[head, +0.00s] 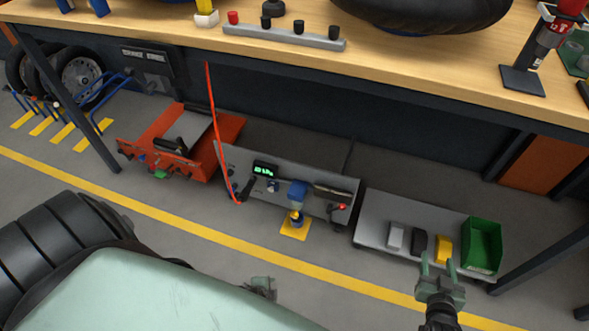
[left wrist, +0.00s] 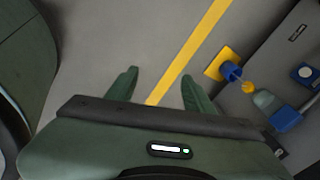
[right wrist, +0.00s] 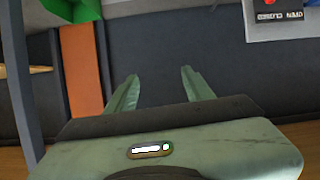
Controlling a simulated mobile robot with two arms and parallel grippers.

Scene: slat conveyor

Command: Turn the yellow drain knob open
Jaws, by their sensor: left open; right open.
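The yellow drain knob (head: 295,213) is small and sits under the bowl of a filter unit with a blue head (head: 298,190), on the front of a grey panel. In the left wrist view the knob (left wrist: 247,87) shows between the clear bowl and a blue cup (left wrist: 232,73). My left gripper (head: 262,284) is low at the bottom centre, partly hidden by my body. Its open fingers (left wrist: 158,78) are empty, apart from the knob and to its left. My right gripper (head: 438,262) is open and empty, in front of the right-hand grey unit.
A yellow plate (head: 296,232) lies on the floor below the filter. A red hose (head: 214,125) hangs left of it. A grey unit (head: 375,210) with a green bin (head: 484,244) stands right. A wooden workbench (head: 420,75) overhangs behind. The floor in front is clear.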

